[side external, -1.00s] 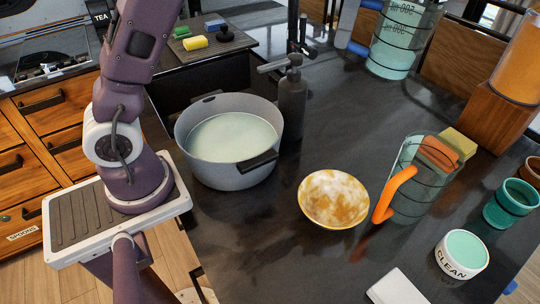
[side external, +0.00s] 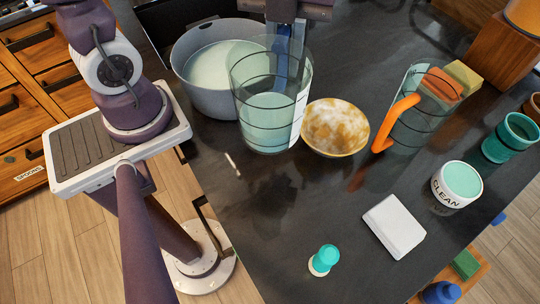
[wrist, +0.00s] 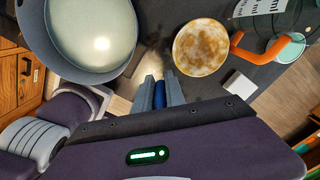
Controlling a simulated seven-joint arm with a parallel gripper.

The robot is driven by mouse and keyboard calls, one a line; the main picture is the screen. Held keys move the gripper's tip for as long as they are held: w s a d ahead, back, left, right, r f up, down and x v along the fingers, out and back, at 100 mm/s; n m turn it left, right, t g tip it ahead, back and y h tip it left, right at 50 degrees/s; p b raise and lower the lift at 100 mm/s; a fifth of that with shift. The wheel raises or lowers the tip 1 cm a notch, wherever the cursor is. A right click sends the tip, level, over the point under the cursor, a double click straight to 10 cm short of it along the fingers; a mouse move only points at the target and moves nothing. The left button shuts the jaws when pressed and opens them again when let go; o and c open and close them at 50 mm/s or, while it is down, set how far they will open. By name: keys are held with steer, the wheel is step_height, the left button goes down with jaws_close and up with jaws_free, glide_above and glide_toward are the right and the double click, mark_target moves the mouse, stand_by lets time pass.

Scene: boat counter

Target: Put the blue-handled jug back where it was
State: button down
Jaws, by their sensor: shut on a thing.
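The blue-handled jug (side external: 266,112) is clear with dark bands and holds pale teal liquid. It is upright in the side view, in front of the grey pot's right side and just left of the bowl. I cannot tell whether its base touches the counter. My gripper (side external: 290,42) is behind the jug, shut on its blue handle. In the wrist view the blue handle (wrist: 160,96) shows between the fingers of my gripper (wrist: 160,88). The jug's body is hard to make out there.
A grey pot (side external: 192,92) of pale liquid stands left. A marbled bowl (side external: 335,127) and an orange-handled jug (side external: 412,122) stand right. A white block (side external: 395,226), a CLEAN tub (side external: 458,185), a teal cup (side external: 510,138) and a small teal-topped item (side external: 324,259) are further forward. The front-left counter is bare.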

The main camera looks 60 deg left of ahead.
step_height(320, 180, down, 13)
steer(key=shift+f, duration=0.2)
steer(key=shift+f, duration=0.1)
steer(key=c, duration=1.8)
jaws_free()
steer(key=shift+f, duration=0.1)
steer(key=shift+o, duration=0.6)
